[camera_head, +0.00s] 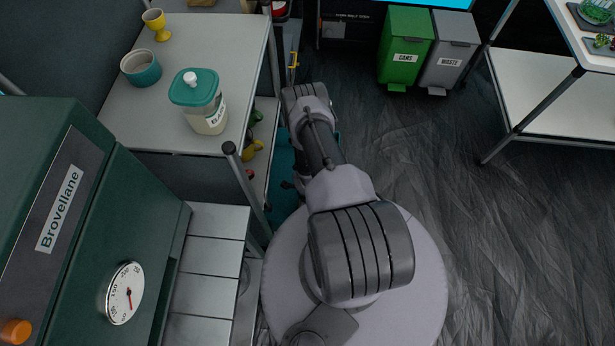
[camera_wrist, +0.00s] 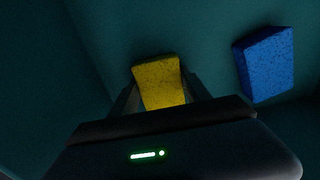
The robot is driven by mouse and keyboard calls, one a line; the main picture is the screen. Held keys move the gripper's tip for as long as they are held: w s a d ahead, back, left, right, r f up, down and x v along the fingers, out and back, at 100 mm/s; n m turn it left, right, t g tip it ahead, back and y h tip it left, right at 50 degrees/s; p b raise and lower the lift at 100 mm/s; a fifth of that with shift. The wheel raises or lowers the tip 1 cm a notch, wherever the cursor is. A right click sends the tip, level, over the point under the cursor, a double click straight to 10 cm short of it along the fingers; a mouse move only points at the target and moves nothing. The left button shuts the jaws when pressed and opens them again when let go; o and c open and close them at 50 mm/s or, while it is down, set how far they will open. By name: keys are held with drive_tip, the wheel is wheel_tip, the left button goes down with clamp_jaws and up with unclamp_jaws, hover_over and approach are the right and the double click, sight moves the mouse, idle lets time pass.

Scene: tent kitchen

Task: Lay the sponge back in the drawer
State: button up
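A yellow sponge (camera_wrist: 160,82) sits between the two fingers of my gripper (camera_wrist: 163,92) in the wrist view. Both fingers lie close against its sides, and its far end sticks out beyond them. A blue sponge-like block (camera_wrist: 265,64) lies to the right, apart from my gripper. Around them are dark teal surfaces (camera_wrist: 110,35) that look like the inside of a drawer. In the head view a teal drawer (camera_head: 285,175) shows partly beside the counter, mostly behind my arm. My gripper and the yellow sponge are hidden there.
On the counter (camera_head: 120,115) at left stand a lidded jar (camera_head: 205,112), a teal bowl (camera_head: 141,69) and a yellow egg cup (camera_head: 157,26). A green appliance (camera_head: 120,200) stands at front left. Green (camera_head: 405,40) and grey (camera_head: 450,45) bins stand behind. Floor at right is clear.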

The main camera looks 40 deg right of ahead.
drive_tip(key=o, duration=0.4)
drive_tip(key=shift+r, duration=0.1)
wheel_tip(320, 180, up, 12)
drive_tip(key=p, duration=0.6)
